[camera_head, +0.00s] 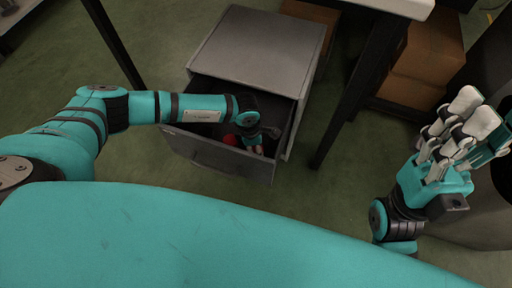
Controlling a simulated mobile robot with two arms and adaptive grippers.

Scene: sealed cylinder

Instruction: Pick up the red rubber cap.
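The red rubber cap (230,140) shows as a small round red spot inside the open drawer of the grey cabinet, near the drawer's front. My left gripper (256,145) reaches down into the drawer just right of the cap. Its fingers are small, dark and partly hidden by my wrist, so I cannot tell whether they are open or whether they touch anything. A small pinkish-red spot also shows by its fingertips; I cannot tell what it is. My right gripper (474,114) is raised at the right, away from the drawer, with its pale finger pads pointing up; its opening is unclear.
The grey cabinet (260,45) stands behind its pulled-out drawer (215,155), whose walls surround my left gripper. A table with dark legs (350,100) stands right of it. Cardboard boxes (428,55) are at the back right.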

